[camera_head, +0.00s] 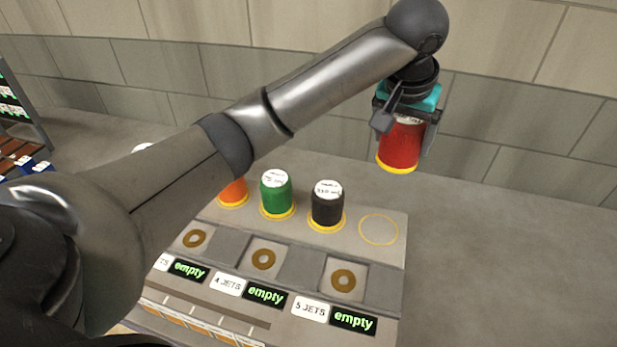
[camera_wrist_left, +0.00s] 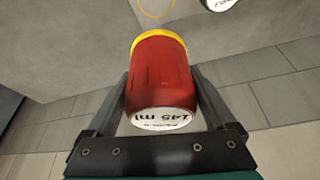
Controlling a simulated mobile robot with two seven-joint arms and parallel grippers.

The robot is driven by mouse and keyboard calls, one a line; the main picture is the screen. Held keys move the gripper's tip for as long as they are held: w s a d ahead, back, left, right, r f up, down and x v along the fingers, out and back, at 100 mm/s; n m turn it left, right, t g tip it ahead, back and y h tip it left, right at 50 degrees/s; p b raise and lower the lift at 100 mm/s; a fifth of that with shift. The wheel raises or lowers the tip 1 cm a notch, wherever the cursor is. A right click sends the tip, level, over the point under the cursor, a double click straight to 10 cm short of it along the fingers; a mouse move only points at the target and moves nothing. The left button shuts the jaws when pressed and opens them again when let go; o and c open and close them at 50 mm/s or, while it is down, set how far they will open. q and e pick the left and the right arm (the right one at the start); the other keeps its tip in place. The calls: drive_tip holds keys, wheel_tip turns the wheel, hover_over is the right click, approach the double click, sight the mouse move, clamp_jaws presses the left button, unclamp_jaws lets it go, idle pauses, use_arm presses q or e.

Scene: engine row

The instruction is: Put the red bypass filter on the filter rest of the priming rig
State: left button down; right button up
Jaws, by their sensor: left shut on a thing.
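My left gripper (camera_head: 405,137) is shut on the red bypass filter (camera_head: 401,148), a red cylinder with a yellow rim at its lower end. It holds the filter in the air, above and behind the bench unit's right end. In the left wrist view the filter (camera_wrist_left: 161,78) sits between the two fingers, and its white label reads 145 ml. An empty yellow ring (camera_head: 378,230) is marked on the unit's top, right of the black filter. I cannot tell whether this ring is the filter rest. My right gripper is not in view.
A black filter (camera_head: 327,205), a green filter (camera_head: 276,194) and a partly hidden orange filter (camera_head: 233,191) stand in a row on the unit. In front are recesses with brass rings and "empty" displays (camera_head: 353,320). The grey surface at right (camera_head: 500,260) is clear.

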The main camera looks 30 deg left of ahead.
use_arm(q)
wheel_tip(320, 180, down, 20)
drive_tip(key=shift+r+b, duration=0.1)
drive_tip(key=shift+b, duration=0.4)
unclamp_jaws()
drive_tip(key=shift+s+f, duration=0.1)
drive_tip(key=shift+f, duration=0.15)
drive_tip(key=shift+s+r, duration=0.1)
drive_tip(key=shift+r, duration=0.5)
drive_tip(key=p+v, duration=0.1)
drive_tip(key=v, duration=1)
drive_tip(key=shift+s, duration=0.1)
